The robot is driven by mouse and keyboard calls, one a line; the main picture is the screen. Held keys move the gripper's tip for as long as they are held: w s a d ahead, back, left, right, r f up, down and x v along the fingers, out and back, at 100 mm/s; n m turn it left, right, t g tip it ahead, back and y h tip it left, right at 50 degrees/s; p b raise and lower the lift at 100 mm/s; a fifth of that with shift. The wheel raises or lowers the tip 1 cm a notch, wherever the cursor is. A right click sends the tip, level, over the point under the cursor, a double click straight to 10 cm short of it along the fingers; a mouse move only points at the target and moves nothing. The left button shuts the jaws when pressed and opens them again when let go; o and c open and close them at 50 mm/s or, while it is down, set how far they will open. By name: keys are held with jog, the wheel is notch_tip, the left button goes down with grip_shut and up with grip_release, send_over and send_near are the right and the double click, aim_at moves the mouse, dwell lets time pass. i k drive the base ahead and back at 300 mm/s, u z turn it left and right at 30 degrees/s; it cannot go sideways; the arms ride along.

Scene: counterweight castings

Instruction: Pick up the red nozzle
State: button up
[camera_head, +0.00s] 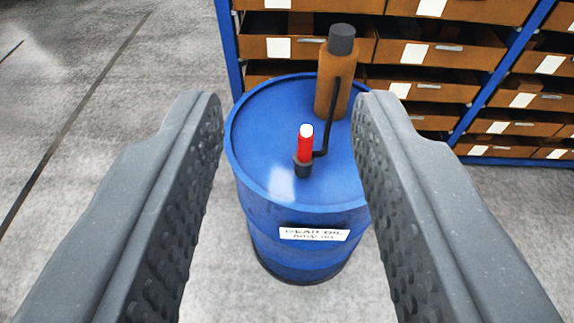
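The red nozzle (305,148) stands upright on top of a blue drum. It has a white tip and a black base. My gripper (286,105) is open, with its two dark padded fingers at the left and right of the picture. The nozzle shows in the gap between the fingers, beyond them and touching neither. Nothing is held. The right finger covers part of the drum's right side.
Shelving with drawers (440,52) stands behind. Grey floor at left is clear.

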aim_at(303, 158)
jog(key=z, duration=0.15)
jog(key=i, duration=0.85)
jog(key=u, duration=0.05)
